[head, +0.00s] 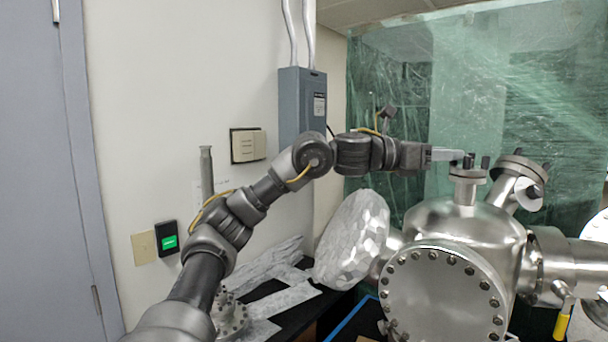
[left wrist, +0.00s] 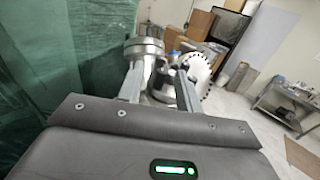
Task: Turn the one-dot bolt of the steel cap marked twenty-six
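A steel vacuum chamber (head: 462,222) stands at the right in the head view. A small capped port (head: 467,174) with dark bolts (head: 485,162) rises from its top. My left gripper (head: 461,155) reaches in level from the left, its fingertips at the bolts over this cap. In the left wrist view its two fingers (left wrist: 160,75) stand apart, with steel parts of the chamber beyond them. I cannot tell whether a bolt lies between them. No number or dot mark is readable. My right gripper is out of view.
A tilted flanged port (head: 517,180) with bolts stands close to the right of the small cap. A foil-wrapped disc (head: 352,240) sits left of the chamber. A green plastic curtain (head: 480,80) hangs behind, and a grey electrical box (head: 301,105) is on the wall.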

